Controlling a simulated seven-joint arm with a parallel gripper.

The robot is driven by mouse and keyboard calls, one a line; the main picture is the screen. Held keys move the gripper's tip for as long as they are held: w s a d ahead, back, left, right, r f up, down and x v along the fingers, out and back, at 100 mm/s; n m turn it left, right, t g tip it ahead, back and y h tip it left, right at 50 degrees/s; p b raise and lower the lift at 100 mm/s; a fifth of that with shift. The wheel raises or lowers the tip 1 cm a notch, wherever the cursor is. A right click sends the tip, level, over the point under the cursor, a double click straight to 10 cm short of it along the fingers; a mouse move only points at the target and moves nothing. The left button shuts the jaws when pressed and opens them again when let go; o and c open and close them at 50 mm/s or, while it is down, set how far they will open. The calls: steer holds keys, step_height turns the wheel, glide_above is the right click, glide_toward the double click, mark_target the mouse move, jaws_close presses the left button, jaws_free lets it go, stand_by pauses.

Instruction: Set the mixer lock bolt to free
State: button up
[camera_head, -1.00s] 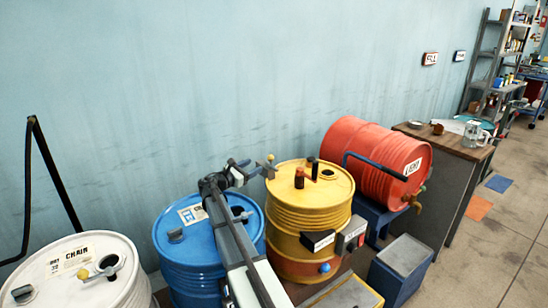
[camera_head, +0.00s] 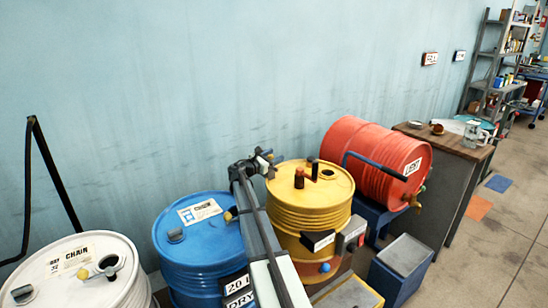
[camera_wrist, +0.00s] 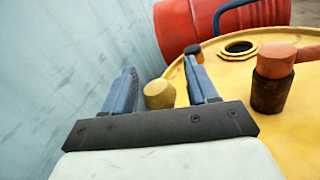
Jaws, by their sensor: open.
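A yellow knob (camera_wrist: 158,94) shows in the wrist view between the two fingers of my gripper (camera_wrist: 161,68), near the left edge of the yellow drum (camera_wrist: 236,125). It may be the mixer lock bolt; no label on it can be read. My gripper is open, with one finger on each side of the knob in the picture; I cannot tell whether they touch it. In the head view my gripper (camera_head: 263,161) is at the back left of the yellow drum (camera_head: 312,212). On the drum top stand a red-capped dark post (camera_head: 299,178) and a black post (camera_head: 314,169).
A blue drum (camera_head: 190,245) stands left of the yellow one, partly behind my arm. A white drum (camera_head: 75,285) is at front left. A red drum (camera_head: 368,155) lies on a blue stand at right. The wall (camera_head: 120,90) is close behind.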

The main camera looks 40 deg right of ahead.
steer(key=shift+d, duration=0.25)
steer(key=shift+c, duration=0.4)
jaws_close()
